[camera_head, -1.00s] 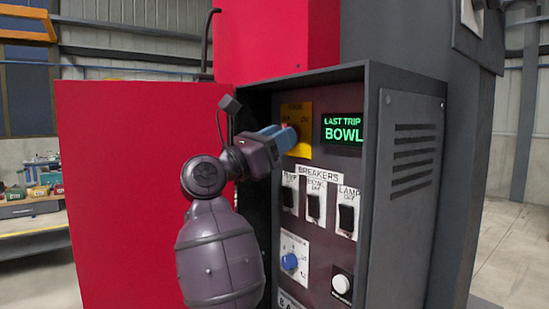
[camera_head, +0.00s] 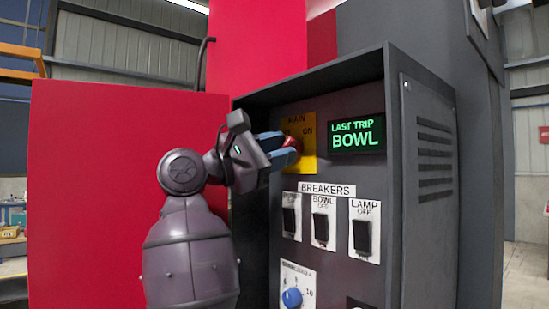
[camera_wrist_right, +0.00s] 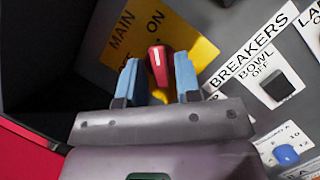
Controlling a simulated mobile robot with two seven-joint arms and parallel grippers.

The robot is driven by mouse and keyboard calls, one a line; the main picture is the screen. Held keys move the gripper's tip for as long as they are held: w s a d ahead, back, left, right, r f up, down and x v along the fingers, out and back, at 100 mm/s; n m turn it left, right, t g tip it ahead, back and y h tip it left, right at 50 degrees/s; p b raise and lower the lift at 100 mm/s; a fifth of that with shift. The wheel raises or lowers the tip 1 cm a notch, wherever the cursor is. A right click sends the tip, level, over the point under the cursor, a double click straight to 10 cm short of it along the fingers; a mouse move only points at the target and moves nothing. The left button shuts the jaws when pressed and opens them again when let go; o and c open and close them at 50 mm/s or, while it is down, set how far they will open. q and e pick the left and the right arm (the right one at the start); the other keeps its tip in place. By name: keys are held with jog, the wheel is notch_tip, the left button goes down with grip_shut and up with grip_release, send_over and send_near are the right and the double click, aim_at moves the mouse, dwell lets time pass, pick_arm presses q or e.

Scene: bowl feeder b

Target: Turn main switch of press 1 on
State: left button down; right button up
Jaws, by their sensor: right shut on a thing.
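The main switch has a red handle (camera_head: 292,143) on a yellow plate (camera_head: 309,160) marked MAIN and ON, at the upper left of the press's control panel. My right gripper (camera_head: 280,143) is shut on this handle, its blue fingers on either side. In the right wrist view the red handle (camera_wrist_right: 160,64) stands between the two blue fingertips (camera_wrist_right: 160,78), and its white mark points roughly toward the word ON. The OFF side of the plate is mostly hidden by my gripper. My left gripper is not in view.
Breakers (camera_head: 325,220) sit below the switch, with a blue knob (camera_head: 292,298) lower down. A green lit display (camera_head: 356,136) reads LAST TRIP BOWL. The red panel (camera_head: 120,190) stands to the left, and the box's dark side wall (camera_head: 431,230) juts out at the right.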

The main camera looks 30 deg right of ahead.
jog(key=shift+r, duration=0.2)
dwell(0.3)
jog(key=o, duration=0.6)
jog(key=shift+d, duration=0.2)
jog(key=shift+f, duration=0.1)
jog(key=v, duration=1)
jog(key=shift+a+b, duration=0.4)
jog(key=shift+b, duration=0.05)
